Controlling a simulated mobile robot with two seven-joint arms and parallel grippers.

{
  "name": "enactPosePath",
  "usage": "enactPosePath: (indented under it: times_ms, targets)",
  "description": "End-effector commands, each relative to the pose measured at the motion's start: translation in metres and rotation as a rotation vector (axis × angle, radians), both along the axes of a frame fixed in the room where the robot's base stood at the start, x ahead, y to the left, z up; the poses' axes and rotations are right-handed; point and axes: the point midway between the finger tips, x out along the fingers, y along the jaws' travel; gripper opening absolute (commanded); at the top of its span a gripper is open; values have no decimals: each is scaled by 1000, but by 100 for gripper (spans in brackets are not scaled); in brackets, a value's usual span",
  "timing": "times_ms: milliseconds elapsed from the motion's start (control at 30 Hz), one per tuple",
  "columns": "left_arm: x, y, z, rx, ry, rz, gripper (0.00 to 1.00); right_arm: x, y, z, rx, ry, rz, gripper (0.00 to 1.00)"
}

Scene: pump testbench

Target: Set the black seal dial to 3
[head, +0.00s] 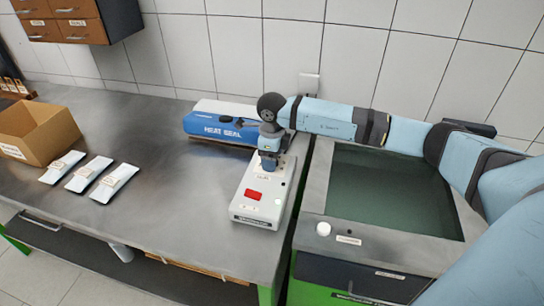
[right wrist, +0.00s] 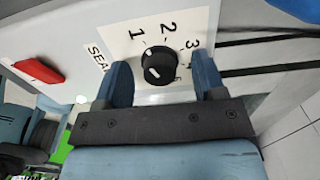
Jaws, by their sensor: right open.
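The black seal dial (right wrist: 160,66) shows in the right wrist view on a white plate with numbers around it; 1, 2 and 3 are readable. Pale marks show on the left of its face, nearest the 1, but I cannot tell its exact setting. My right gripper (right wrist: 164,80) is open, with one blue finger on each side of the dial; I cannot tell whether they touch it. In the head view, the right gripper (head: 268,166) points down over the white control box (head: 258,211) and hides the dial. My left gripper is not in view.
A red switch (head: 253,195) sits on the control box. The blue HEAT SEAL machine (head: 217,124) stands behind it. A dark tank (head: 385,185) lies to the right. White pouches (head: 89,173) and a cardboard box (head: 50,135) are at the left. The middle of the bench is clear.

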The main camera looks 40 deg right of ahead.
Motion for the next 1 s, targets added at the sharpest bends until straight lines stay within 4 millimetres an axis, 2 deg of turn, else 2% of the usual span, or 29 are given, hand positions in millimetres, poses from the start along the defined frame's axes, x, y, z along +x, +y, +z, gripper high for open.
enactPosePath:
  times_ms: [233,400,433,467,767,1000]
  targets:
    - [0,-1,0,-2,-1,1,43,0,0,-1,0,0,0,64]
    - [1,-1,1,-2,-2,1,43,0,0,-1,0,0,0,25]
    - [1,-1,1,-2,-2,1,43,0,0,-1,0,0,0,18]
    - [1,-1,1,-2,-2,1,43,0,0,-1,0,0,0,15]
    - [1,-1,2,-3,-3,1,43,0,0,-1,0,0,-29,15]
    - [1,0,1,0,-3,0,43,0,0,-1,0,0,-153,15]
